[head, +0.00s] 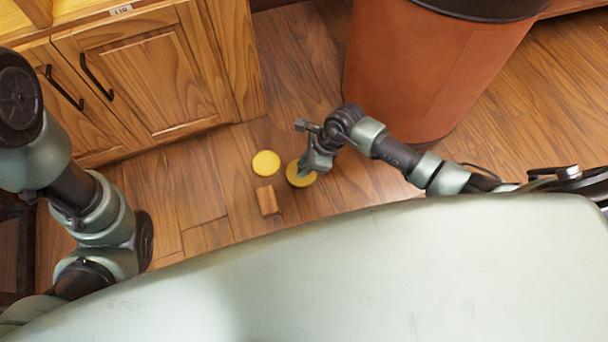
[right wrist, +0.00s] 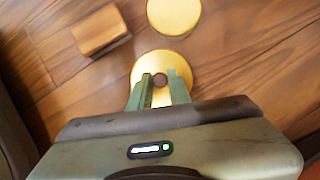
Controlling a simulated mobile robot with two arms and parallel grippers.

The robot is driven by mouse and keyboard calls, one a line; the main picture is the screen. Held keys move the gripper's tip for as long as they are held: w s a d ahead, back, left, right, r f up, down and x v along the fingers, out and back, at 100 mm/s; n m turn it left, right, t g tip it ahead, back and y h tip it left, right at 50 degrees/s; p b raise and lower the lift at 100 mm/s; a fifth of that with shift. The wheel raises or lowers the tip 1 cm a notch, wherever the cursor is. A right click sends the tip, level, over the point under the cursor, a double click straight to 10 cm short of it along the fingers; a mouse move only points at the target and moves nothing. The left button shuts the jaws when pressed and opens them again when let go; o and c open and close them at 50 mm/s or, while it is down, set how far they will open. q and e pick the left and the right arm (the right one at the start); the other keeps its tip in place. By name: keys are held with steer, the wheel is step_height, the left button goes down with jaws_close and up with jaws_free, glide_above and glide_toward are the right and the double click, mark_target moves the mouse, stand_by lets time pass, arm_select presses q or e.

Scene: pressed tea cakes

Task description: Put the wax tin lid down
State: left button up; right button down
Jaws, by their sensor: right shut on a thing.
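The wax tin lid (right wrist: 147,62) is a round yellow disc with a small dark knob at its middle. My right gripper (right wrist: 160,88) is shut on that knob, its two green fingers on either side. In the head view the lid (head: 300,180) is partly hidden under my right gripper (head: 308,170). I cannot tell whether it touches the floor or is held just above it. A second round yellow piece (head: 266,163) lies to its left on the floor; it also shows in the right wrist view (right wrist: 174,15). My left gripper is not in view.
A small brown block (head: 267,200) lies on the wooden floor near the lid. A wooden cabinet (head: 150,75) stands at the upper left. A large orange-brown bin (head: 430,70) stands behind my right arm. Bare floor (head: 205,190) lies left of the block.

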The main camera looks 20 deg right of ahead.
steer(key=shift+f, duration=0.3)
step_height(320, 180, down, 3)
steer(key=shift+f+b, duration=0.15)
steer(key=shift+b, duration=1.1)
steer(key=c, duration=1.3)
jaws_free()
